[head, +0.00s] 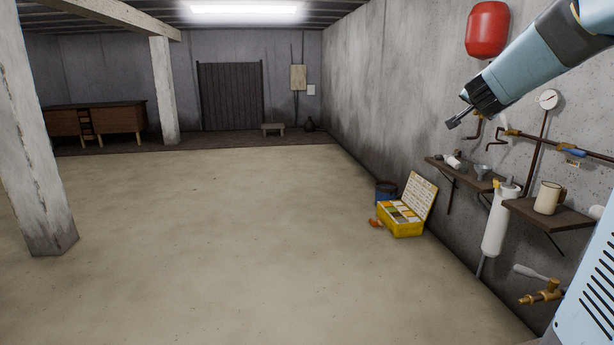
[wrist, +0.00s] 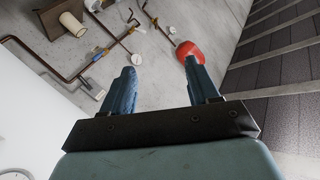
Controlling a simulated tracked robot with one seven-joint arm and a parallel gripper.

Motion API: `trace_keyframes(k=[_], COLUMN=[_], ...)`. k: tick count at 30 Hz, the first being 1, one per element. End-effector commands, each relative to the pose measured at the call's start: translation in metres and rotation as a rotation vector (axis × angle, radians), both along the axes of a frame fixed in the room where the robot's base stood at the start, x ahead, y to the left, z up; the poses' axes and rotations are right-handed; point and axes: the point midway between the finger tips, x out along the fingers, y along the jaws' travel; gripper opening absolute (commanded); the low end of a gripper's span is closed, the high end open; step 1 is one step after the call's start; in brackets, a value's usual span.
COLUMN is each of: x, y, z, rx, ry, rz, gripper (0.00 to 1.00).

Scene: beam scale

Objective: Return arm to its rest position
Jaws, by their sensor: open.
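My arm reaches in from the upper right of the head view, and my gripper (head: 454,123) points down and left, in the air in front of the right wall. In the wrist view my gripper (wrist: 162,88) shows two blue fingers well apart, with nothing between them. It is open and empty. The far ends of the fingers point toward the wall with its pipes and red tank. No object touches the fingers.
Wall shelves (head: 545,214) at right hold a cream jug (head: 549,198) and small items. A red tank (head: 487,30), pipes and a gauge (head: 547,99) are on the wall. A yellow open case (head: 402,228) and a dark bucket (head: 386,191) stand on the floor. The middle floor is clear.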

Motion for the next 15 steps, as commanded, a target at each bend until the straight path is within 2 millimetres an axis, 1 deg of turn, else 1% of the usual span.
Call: trace_keyframes(k=[1, 3, 5, 6, 8, 9, 11, 12, 14, 15], x=[-0.013, -0.029, -0.047, -0.059, -0.08, -0.095, -0.118, -0.135, -0.161, -0.179], y=[0.021, 0.052, 0.077, 0.093, 0.116, 0.13, 0.15, 0.161, 0.176, 0.185], z=[0.0, -0.005, -0.011, -0.015, -0.024, -0.031, -0.043, -0.051, -0.064, -0.073], rx=[-0.002, -0.007, -0.014, -0.022, -0.034, -0.045, -0.062, -0.074, -0.097, -0.113], ry=[0.022, 0.067, 0.112, 0.144, 0.196, 0.234, 0.295, 0.337, 0.404, 0.451], rz=[0.072, 0.177, 0.262, 0.317, 0.394, 0.442, 0.509, 0.552, 0.608, 0.642], gripper=[0.6, 0.6, 0.6, 0.6, 0.6, 0.6, 0.6, 0.6, 0.6, 0.6])
